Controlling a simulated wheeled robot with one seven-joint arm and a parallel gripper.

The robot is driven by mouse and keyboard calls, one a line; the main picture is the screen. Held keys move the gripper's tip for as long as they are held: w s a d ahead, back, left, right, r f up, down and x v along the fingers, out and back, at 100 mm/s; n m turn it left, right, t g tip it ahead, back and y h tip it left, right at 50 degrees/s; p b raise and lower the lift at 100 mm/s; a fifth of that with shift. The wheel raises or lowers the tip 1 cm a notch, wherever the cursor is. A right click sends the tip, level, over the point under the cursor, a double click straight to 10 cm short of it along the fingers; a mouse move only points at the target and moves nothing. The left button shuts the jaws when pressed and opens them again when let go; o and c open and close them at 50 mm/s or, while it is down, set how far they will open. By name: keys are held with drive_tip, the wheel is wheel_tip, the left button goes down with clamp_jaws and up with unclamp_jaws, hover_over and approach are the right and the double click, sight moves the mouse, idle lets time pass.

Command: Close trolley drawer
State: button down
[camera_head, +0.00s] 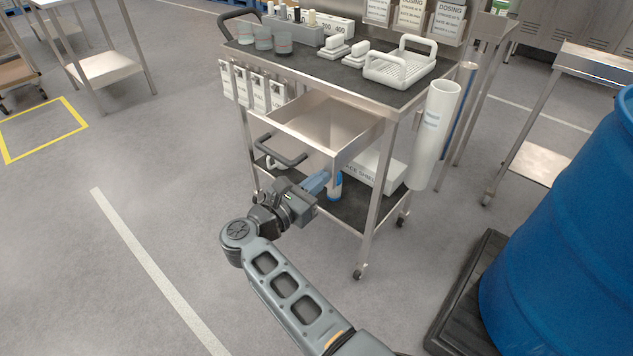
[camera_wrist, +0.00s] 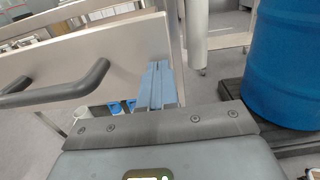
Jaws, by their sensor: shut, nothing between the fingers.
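The trolley (camera_head: 345,90) stands in front of me with its metal drawer (camera_head: 318,128) pulled out toward me and empty inside. A dark bar handle (camera_head: 281,152) is on the drawer's front, and the handle also shows at the left of the wrist view (camera_wrist: 60,90). My gripper (camera_head: 318,181) is shut and empty, with blue fingers, low at the right end of the drawer front. In the wrist view the blue fingertips (camera_wrist: 156,70) overlap the right part of the drawer front (camera_wrist: 110,55), right of the handle. I cannot tell whether they touch it.
A white tube (camera_head: 436,120) hangs at the trolley's right side. A blue barrel (camera_head: 570,230) stands on a dark pallet (camera_head: 470,300) at the right. Cups, a white rack and boxes are on the trolley top.

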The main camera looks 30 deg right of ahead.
sight(369, 139)
drive_tip(key=b+x, duration=0.4)
drive_tip(key=x, duration=0.5)
drive_tip(key=b+x, duration=0.4)
drive_tip(key=x, duration=0.5)
drive_tip(key=shift+d+f, duration=0.1)
drive_tip(key=shift+f, duration=0.1)
drive_tip(key=shift+w+d+r, duration=0.2)
drive_tip(key=shift+d, duration=0.45)
drive_tip(key=shift+d, duration=0.15)
drive_tip(key=shift+s+b, duration=0.1)
drive_tip(key=shift+b, duration=0.25)
